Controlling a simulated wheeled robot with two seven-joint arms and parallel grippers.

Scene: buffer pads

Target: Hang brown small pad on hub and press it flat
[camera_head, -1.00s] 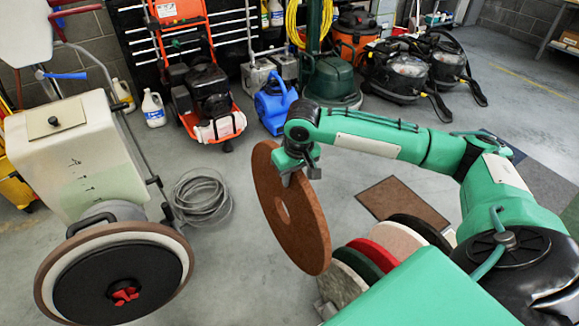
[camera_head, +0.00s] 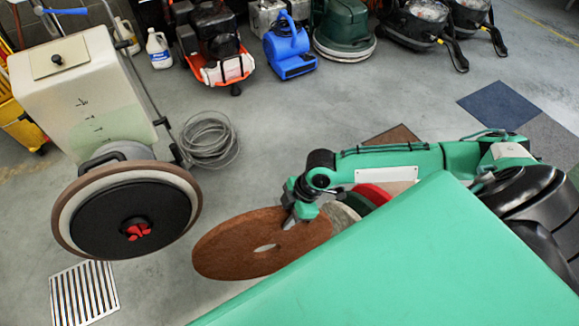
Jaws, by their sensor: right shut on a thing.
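The brown small pad (camera_head: 225,247) is a flat disc with a centre hole, in the middle of the head view. My right gripper (camera_head: 291,221) is shut on its upper right edge and holds it tilted, close to flat. The hub (camera_head: 136,229) is the red piece at the centre of the black disc (camera_head: 105,215) on the tipped floor machine at the left. The pad is apart from the hub, to its right and lower. My left gripper is not in view.
The machine's cream tank (camera_head: 75,95) stands above its disc. A coiled grey hose (camera_head: 209,140) lies on the floor beside it. A floor grate (camera_head: 84,293) is at the lower left. Other pads (camera_head: 373,194) stand partly hidden behind my right arm. A blue blower (camera_head: 290,50) stands at the back.

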